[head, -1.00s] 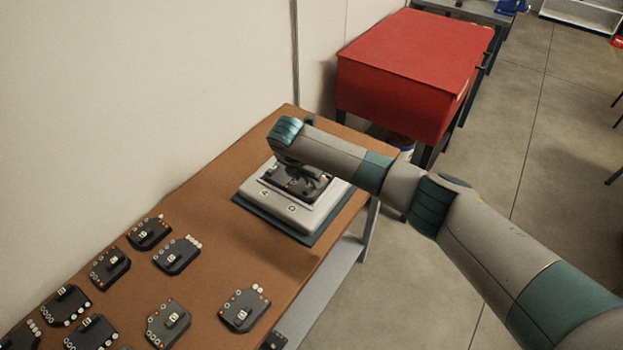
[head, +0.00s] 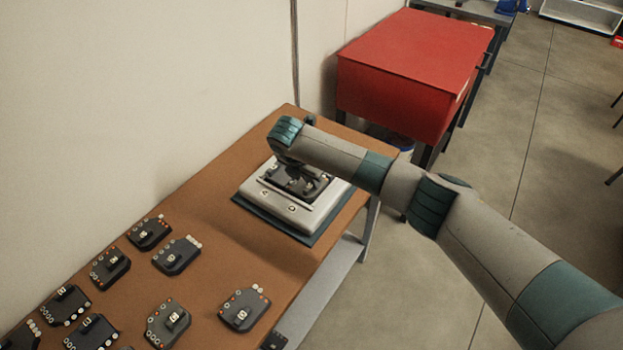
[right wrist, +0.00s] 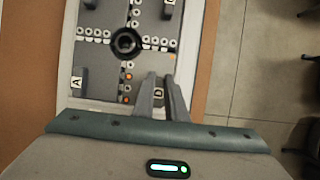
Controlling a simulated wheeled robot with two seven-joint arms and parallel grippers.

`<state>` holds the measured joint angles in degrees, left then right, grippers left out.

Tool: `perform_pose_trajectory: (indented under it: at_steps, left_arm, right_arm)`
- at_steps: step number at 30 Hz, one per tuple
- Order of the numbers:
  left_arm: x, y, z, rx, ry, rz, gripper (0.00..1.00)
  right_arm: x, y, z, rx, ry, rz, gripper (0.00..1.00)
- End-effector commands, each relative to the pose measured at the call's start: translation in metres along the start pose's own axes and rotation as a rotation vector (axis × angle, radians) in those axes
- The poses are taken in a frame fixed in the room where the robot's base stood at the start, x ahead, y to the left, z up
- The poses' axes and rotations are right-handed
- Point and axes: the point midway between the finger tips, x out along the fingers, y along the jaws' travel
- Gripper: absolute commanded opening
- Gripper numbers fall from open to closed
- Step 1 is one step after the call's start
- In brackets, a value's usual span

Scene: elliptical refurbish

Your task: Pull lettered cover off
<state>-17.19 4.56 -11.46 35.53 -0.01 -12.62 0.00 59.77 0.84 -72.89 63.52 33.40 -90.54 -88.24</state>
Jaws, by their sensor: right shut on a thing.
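A white-framed device (head: 275,207) sits on a dark mat on the brown table. Dark panels with rows of small round studs fill its top, around a black central knob (right wrist: 127,42). A letter A tag (right wrist: 77,81) shows at the left panel and a letter D tag (right wrist: 158,92) at the near right one. My right gripper (right wrist: 161,82) reaches down at the D cover (right wrist: 137,78), its fingers shut on that cover's tab. The fingers mostly hide the tab. In the head view my right wrist partly covers the device. My left gripper is not in view.
Several loose dark lettered covers, such as this one (head: 245,309), lie on the near part of the table (head: 215,275). A wall runs along the left. A red cabinet (head: 415,60) stands beyond the table, with open floor to the right.

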Motion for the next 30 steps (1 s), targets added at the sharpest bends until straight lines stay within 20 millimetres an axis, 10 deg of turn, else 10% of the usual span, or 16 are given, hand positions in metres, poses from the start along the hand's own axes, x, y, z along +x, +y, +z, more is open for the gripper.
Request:
perform_pose_trajectory:
  at_steps: [30]
  left_arm:
    - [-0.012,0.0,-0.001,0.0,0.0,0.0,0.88]
  right_arm:
    - [-0.012,0.0,0.005,0.0,-0.001,0.001,0.0]
